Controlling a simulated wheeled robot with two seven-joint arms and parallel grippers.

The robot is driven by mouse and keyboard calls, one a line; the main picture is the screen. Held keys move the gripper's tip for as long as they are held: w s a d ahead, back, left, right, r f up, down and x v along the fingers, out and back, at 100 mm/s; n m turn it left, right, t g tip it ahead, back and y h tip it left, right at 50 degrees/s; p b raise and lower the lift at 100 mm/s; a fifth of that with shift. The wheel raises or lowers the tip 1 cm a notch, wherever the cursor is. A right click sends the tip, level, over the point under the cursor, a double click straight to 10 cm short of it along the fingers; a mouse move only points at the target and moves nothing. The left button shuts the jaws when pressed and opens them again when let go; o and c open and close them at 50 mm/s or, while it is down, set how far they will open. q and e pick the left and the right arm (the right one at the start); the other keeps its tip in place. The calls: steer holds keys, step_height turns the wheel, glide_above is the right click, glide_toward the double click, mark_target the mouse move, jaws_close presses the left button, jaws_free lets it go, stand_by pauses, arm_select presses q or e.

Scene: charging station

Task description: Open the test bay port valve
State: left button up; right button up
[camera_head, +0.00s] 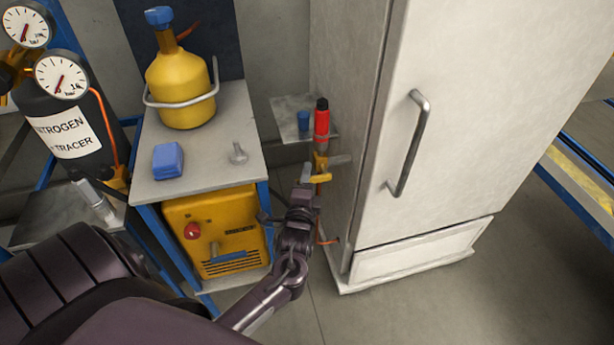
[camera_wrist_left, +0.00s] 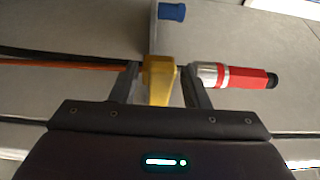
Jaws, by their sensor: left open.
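The port valve (camera_head: 321,163) is on the cabinet's left side, a small yellow body below a red cylinder (camera_head: 321,122) with a black end. In the left wrist view, its yellow part (camera_wrist_left: 159,80) lies between the fingers of my left gripper (camera_wrist_left: 161,92), with the red cylinder (camera_wrist_left: 240,77) and its silver collar to the right. A grey bar with a blue end (camera_wrist_left: 172,12) rises above the yellow part. My left gripper (camera_head: 308,182) is open at the valve; whether the fingers touch it I cannot tell. My right gripper is out of view.
The white cabinet (camera_head: 460,110) stands close to the right. To the left are a grey bench (camera_head: 215,140) with a yellow bottle (camera_head: 182,88), a blue block (camera_head: 168,160) and a yellow machine (camera_head: 222,235) below. An orange hose (camera_wrist_left: 70,65) runs left from the valve.

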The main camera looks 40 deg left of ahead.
arm_select(q)
steer(key=shift+w+a, duration=0.3)
steer(key=shift+w, duration=0.25)
jaws_close()
steer(key=shift+f, duration=0.1)
